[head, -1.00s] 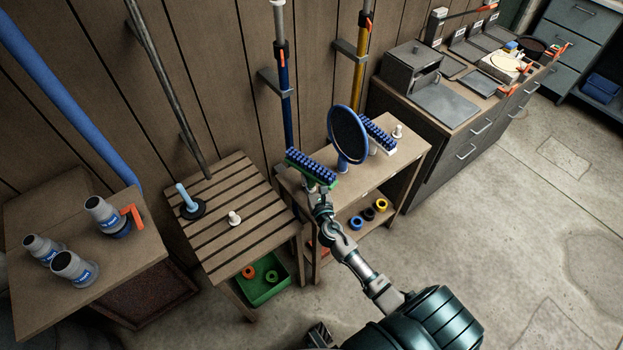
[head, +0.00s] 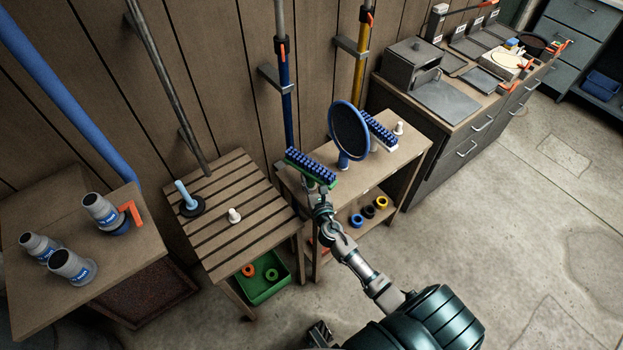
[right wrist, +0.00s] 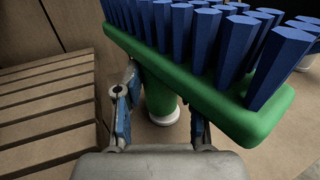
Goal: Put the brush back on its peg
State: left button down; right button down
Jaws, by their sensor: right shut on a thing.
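The brush (head: 311,168) has a green body and blue bristles that point up. It is over the left end of a wooden shelf bench (head: 364,184). My right gripper (head: 322,192) is shut on the brush from the near side. In the right wrist view, the fingers lie on both sides of the brush's green stem (right wrist: 161,94), below the head. A white round base (right wrist: 162,115) shows right under the stem on the bench top. I cannot tell how far the stem sits over a peg.
A round blue-rimmed pad (head: 349,131) and a white brush (head: 379,131) stand close to the right on the bench. A bare white peg (head: 398,128) is beyond them. A slatted table (head: 232,254) with another white peg (head: 234,216) adjoins on the left.

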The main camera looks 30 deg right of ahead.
jog(key=shift+f, duration=0.15)
jog(key=shift+d+f+b, duration=0.1)
jog(key=shift+f+b, duration=0.2)
jog(key=shift+b, duration=0.1)
jog(key=shift+c, duration=0.7)
grip_release()
jog(key=shift+s, duration=0.1)
jog(key=shift+p+v, duration=0.35)
jog(key=shift+v, duration=5.1)
